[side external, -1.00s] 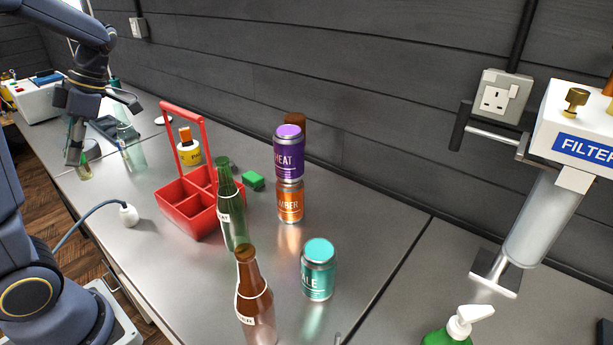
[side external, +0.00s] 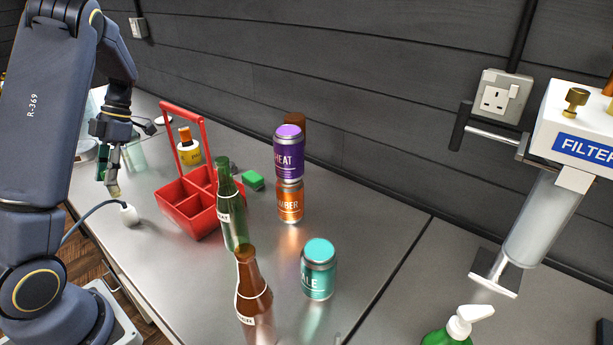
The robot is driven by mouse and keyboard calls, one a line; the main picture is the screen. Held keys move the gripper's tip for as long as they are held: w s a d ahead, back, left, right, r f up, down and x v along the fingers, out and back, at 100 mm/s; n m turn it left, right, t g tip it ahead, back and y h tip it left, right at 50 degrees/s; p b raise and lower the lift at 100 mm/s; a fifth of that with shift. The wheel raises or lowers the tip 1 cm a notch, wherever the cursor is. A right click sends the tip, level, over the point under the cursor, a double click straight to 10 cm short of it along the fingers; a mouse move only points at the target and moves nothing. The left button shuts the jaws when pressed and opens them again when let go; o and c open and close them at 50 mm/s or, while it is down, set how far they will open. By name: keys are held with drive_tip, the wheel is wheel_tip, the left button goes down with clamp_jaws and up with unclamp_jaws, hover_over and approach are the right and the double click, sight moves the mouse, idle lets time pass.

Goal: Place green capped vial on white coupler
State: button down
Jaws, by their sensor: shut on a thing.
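The white coupler (side external: 130,214) is a small rounded white piece at the end of a blue-grey hose, on the metal bench near its front edge. My gripper (side external: 112,181) points down, shut on a small pale yellowish vial (side external: 114,190). The vial's lower end shows below the fingers, just above and left of the coupler in the picture. Whether it touches the coupler cannot be told. Its green cap cannot be made out; the fingers cover its upper part.
A red bottle carrier (side external: 188,205) stands right of the coupler, with a yellow bottle (side external: 189,150) behind it. A green bottle (side external: 232,210), a brown bottle (side external: 252,290), stacked cans (side external: 289,160) and a teal can (side external: 318,270) stand further right. The bench's front edge is near the coupler.

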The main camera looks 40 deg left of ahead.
drive_tip(key=shift+w+a+f, duration=0.25)
drive_tip(key=shift+w+f, duration=0.05)
drive_tip(key=shift+f, duration=0.2)
drive_tip(key=shift+w+a+f, duration=0.1)
drive_tip(key=shift+f, duration=1.55)
drive_tip(key=shift+f, duration=0.15)
drive_tip(key=c, duration=0.9)
unclamp_jaws()
